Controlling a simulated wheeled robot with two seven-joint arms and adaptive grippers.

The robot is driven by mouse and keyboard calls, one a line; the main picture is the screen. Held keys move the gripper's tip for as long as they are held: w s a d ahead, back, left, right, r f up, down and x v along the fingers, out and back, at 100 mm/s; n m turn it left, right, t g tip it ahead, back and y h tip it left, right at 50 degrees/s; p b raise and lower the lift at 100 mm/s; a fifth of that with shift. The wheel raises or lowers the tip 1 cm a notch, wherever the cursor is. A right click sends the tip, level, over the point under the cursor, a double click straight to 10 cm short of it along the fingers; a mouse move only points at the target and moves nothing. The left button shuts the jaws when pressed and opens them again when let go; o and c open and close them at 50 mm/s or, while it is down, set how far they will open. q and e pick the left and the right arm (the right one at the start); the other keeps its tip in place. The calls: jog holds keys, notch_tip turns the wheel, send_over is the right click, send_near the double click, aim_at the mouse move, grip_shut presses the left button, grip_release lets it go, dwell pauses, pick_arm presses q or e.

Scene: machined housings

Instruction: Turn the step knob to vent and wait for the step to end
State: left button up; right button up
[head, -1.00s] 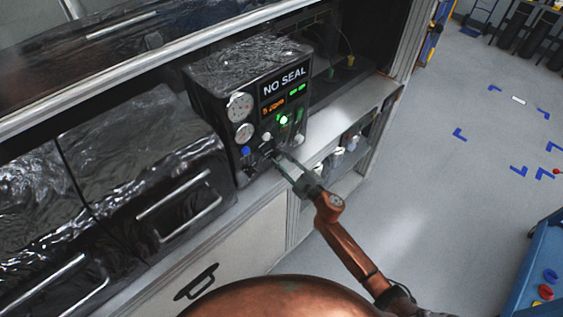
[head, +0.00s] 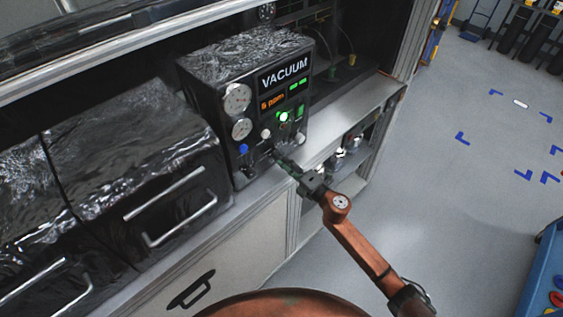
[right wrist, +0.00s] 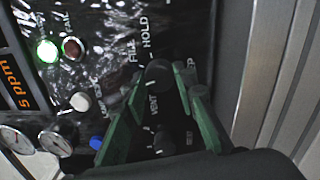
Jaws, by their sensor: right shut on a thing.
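In the right wrist view the dark round step knob (right wrist: 158,76) sits among the labels FILL, HOLD and VENT. My right gripper (head: 277,157) reaches the lower front of the box. In the right wrist view its green fingers (right wrist: 172,92) are on either side of the step knob, shut on it. I cannot clearly tell which label the knob points to. A second dark knob (right wrist: 163,143) shows between the fingers, lower down. My left gripper is not in view.
Two gauges (head: 238,99) are on the box's left front, with a green lamp (head: 284,116) lit and an orange "5 ppm" readout (head: 272,101). A foil-covered unit with handles (head: 170,207) stands to the left.

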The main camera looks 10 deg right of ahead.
jog(key=n+b, duration=0.1)
jog(key=n, duration=0.1)
jog(key=n+b, duration=0.1)
jog(key=n, duration=0.2)
jog(key=shift+d+f, duration=0.1)
jog(key=shift+f, duration=0.1)
jog(key=n+b, duration=0.2)
jog(key=n, duration=0.3)
jog(key=shift+w+g+y, duration=0.1)
jog(key=shift+g+y, duration=0.3)
jog(key=shift+r+n, duration=0.1)
jog(key=shift+n, duration=0.2)
jog(key=o, duration=1.2)
jog(key=shift+c, duration=0.2)
jog(key=shift+d, duration=0.1)
jog(key=v, duration=1.2)
